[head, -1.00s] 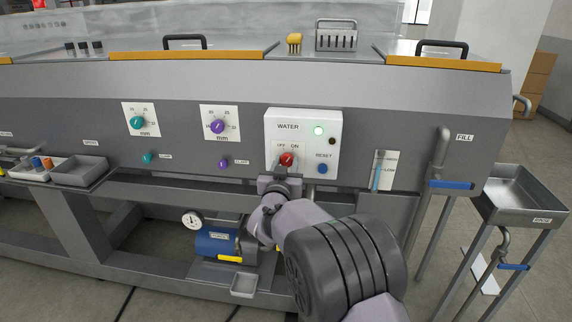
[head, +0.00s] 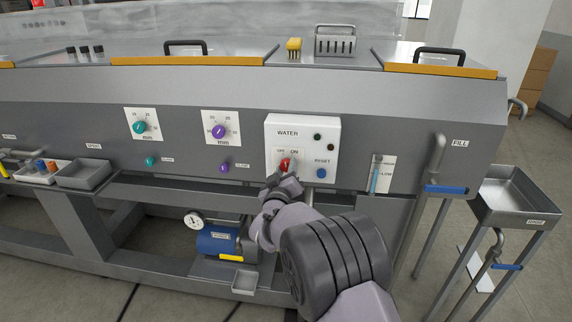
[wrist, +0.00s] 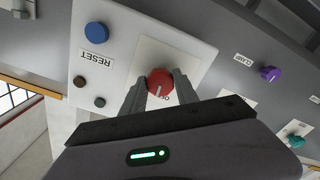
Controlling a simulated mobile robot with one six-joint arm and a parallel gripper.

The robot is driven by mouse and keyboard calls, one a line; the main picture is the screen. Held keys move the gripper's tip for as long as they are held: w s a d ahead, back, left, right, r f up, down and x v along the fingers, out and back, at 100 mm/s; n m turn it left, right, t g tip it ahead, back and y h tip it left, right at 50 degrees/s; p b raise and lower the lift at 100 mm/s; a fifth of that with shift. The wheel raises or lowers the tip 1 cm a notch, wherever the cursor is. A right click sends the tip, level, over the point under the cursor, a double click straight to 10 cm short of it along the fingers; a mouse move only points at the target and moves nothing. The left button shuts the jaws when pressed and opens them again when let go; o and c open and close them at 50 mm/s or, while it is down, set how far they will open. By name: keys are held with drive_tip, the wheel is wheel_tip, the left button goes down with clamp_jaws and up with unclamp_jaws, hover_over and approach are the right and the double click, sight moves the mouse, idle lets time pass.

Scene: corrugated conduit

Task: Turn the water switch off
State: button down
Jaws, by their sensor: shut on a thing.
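The white WATER panel (head: 330,135) is on the front of the grey machine. Its red water switch (head: 286,164) is a round knob between the OFF and ON labels. My fingers also show in the wrist view (wrist: 160,88). Part of the labels is hidden behind the knob and fingers. Both small lamps (head: 317,137) on the panel are dark.
A blue RESET button (head: 321,173) is close to the right of the knob. Purple (head: 219,132) and teal (head: 140,127) dials are to the left. A blue-handled fill tap (head: 440,188) and a level gauge (head: 376,174) are to the right.

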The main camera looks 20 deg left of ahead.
drive_tip(key=n+p, duration=0.2)
drive_tip(key=n, duration=0.2)
drive_tip(key=shift+n, duration=0.3)
idle(0.4)
drive_tip(key=c, duration=0.9)
unclamp_jaws()
drive_tip(key=shift+n, duration=0.3)
drive_tip(key=shift+c, duration=0.2)
drive_tip(key=p+v, duration=0.2)
drive_tip(key=v, duration=1.5)
drive_tip(key=shift+s+p, duration=0.25)
drive_tip(key=shift+p, duration=0.1)
